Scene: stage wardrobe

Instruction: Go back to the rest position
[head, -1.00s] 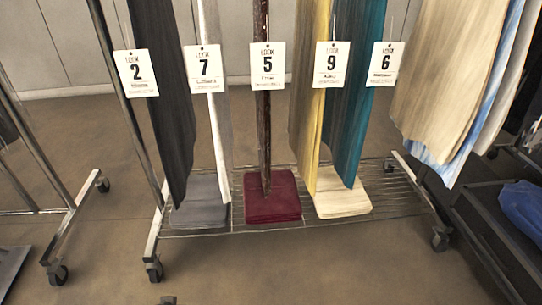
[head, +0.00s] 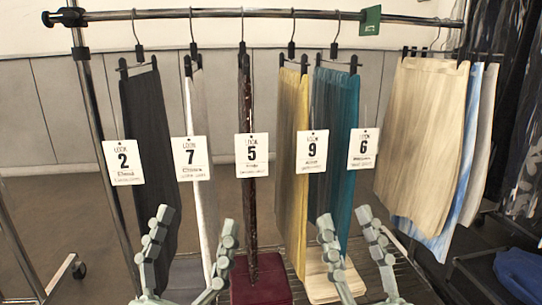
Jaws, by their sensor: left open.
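My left gripper (head: 194,224) is at the lower left-middle of the head view, its fingers spread and pointing up. Nothing shows held between them. My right gripper (head: 346,220) is at the lower middle right, its fingers also apart, with nothing seen held. Both are in front of the clothes rack (head: 240,15). Behind them hang the black trousers (head: 148,130), the yellow garment (head: 291,200) and the teal garment (head: 337,105). I cannot tell how far the fingers are from the cloth.
Tags numbered 2 (head: 123,162), 7 (head: 190,158), 5 (head: 252,155), 9 (head: 312,151) and 6 (head: 364,149) hang on the garments. A dark red folded cloth (head: 260,283) lies on the lower shelf. Cream garments (head: 428,140) hang at the right. A green rail marker (head: 370,20) sits on the rail.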

